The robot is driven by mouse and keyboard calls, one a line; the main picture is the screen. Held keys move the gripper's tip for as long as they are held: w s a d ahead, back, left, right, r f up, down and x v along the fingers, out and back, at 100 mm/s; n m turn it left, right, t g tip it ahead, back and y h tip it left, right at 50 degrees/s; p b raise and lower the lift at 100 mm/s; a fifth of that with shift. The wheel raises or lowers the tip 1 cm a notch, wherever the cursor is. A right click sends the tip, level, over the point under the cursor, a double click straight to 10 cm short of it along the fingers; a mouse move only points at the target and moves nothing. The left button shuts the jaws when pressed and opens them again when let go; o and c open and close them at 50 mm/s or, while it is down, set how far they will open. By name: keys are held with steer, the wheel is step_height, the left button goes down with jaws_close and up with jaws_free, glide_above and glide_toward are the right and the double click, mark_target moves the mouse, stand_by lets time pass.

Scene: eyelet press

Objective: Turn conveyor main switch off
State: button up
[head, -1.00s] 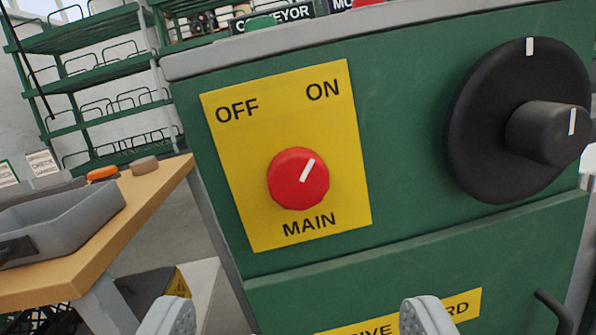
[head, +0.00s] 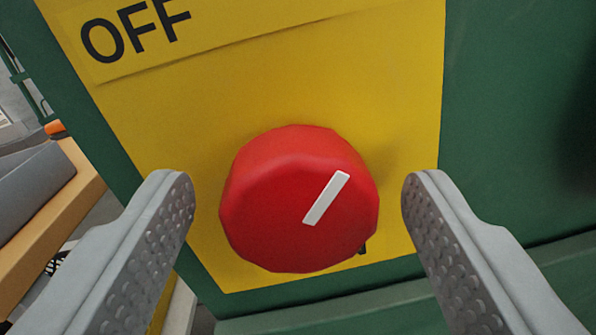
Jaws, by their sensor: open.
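The conveyor main switch (head: 265,205) is a red, round-edged knob on a yellow plate (head: 390,110). Its white pointer mark (head: 326,198) slants up to the right, away from the OFF lettering (head: 135,25) at the upper left. My gripper (head: 297,200) is open, with one grey finger on each side of the knob. Yellow plate shows between the knob and each fingertip, so I see no contact. The ON lettering is out of view, and the MAIN lettering is almost wholly hidden behind the knob.
The green cabinet face (head: 510,120) surrounds the plate, and a ledge (head: 400,305) runs below it. At the left are a wooden bench top (head: 75,205) and a grey tray (head: 35,185). The space right around the knob is clear.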

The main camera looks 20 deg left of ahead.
steer(key=c, duration=1)
steer(key=shift+n, duration=0.3)
steer(key=n, duration=0.3)
steer(key=shift+n, duration=0.4)
steer(key=n, duration=0.3)
steer(key=shift+f+n, duration=0.1)
steer(key=shift+n, duration=0.3)
steer(key=n+y, duration=0.1)
steer(key=n, duration=0.3)
steer(key=shift+n+t, duration=0.3)
steer(key=shift+n, duration=0.1)
steer(key=shift+f+n, duration=0.15)
steer(key=shift+n, duration=1.85)
